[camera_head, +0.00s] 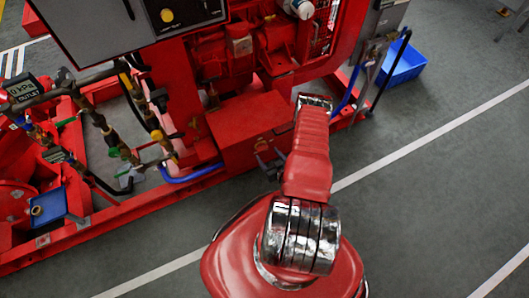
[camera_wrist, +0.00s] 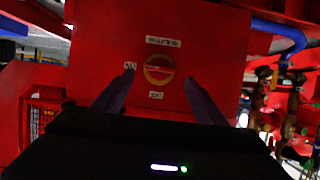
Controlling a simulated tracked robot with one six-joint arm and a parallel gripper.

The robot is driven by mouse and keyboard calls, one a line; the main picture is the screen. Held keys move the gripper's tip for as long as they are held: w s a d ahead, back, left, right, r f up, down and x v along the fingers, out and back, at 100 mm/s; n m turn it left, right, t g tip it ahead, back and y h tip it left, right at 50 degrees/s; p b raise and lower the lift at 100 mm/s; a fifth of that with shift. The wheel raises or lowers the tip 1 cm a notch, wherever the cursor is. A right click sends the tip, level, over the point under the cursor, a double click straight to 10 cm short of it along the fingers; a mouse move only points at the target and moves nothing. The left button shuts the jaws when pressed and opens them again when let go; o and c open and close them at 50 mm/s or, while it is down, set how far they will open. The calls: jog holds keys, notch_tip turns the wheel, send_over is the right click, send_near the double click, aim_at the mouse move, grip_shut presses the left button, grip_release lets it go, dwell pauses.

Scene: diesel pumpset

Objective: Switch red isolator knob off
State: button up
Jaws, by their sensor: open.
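The red isolator knob (camera_wrist: 158,69) is a round yellow disc with a red bar across it, on a red panel in the wrist view. The bar lies about level, in line with a small white label on its left. My gripper (camera_wrist: 159,82) is open, with one dark finger on each side below the knob. The fingers look apart from the knob; the exact depth gap is hard to tell. In the head view my gripper (camera_head: 270,160) shows as a dark shape in front of a red box (camera_head: 255,130). The knob is hidden there.
White labels sit above (camera_wrist: 163,42) and below (camera_wrist: 156,95) the knob; their text is blurred. Blue hose (camera_wrist: 280,35) and pipework stand right of the panel. In the head view, a blue crate (camera_head: 403,64) sits on the floor; open grey floor lies at right.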

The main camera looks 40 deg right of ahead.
aim_at(262, 149)
jog(key=shift+x, duration=2)
jog(key=shift+c, duration=0.2)
jog(key=c, duration=0.9)
jog(key=shift+a, duration=0.2)
jog(key=shift+c, duration=0.6)
jog(key=shift+d, duration=0.15)
